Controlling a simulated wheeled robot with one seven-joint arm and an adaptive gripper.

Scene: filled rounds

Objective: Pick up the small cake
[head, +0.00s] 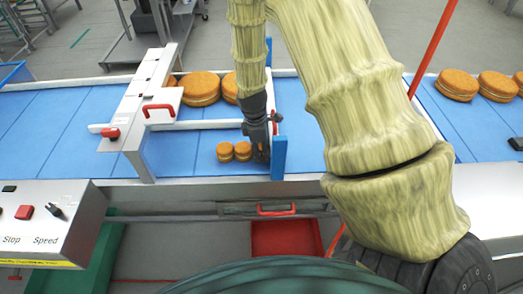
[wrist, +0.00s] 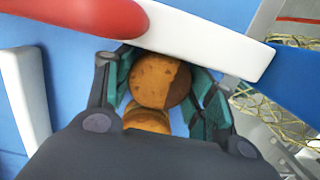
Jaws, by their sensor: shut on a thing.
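Two small cakes, round and orange-brown with a pale filling line, are on the blue belt in the head view, a left one (head: 225,152) and a right one (head: 243,151). My gripper (head: 260,150) is at the right one's right side, pointing down. In the wrist view my gripper (wrist: 165,92) has its green-lined fingers on both sides of a small cake (wrist: 158,80), shut on it. Another small cake (wrist: 147,118) shows close by, partly hidden by the gripper's dark body. I cannot tell whether the held cake touches the belt.
A white frame with a red handle (head: 159,111) spans the belt to the left. A blue upright plate (head: 279,158) stands right beside my gripper. Large cakes (head: 199,88) sit behind, and several more (head: 457,84) at the right. A red bin (head: 285,238) is below the belt.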

